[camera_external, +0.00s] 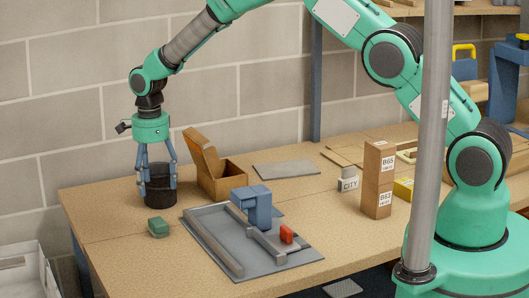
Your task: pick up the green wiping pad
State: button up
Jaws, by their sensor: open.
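A small green block (158,227), which looks like the wiping pad, lies on the tabletop near the left edge. My gripper (158,180) points down at the left back of the table. Its blue fingers are apart, one on each side of a black cylindrical cup (161,194). I cannot tell whether they touch the cup. The green pad lies in front of the cup, apart from my gripper.
An open brown box (231,174) stands right of the cup. A grey tray (274,264) with a blue block (254,203) and a red piece (286,234) lies right of the pad. A tall carton (377,180) and a grey pole (431,130) stand further right.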

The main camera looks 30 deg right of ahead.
aim_at(158, 221)
jog(key=shift+f, duration=3.9)
jog(key=shift+f+p, duration=0.45)
jog(key=shift+f, duration=2.2)
jog(key=c, duration=1.4)
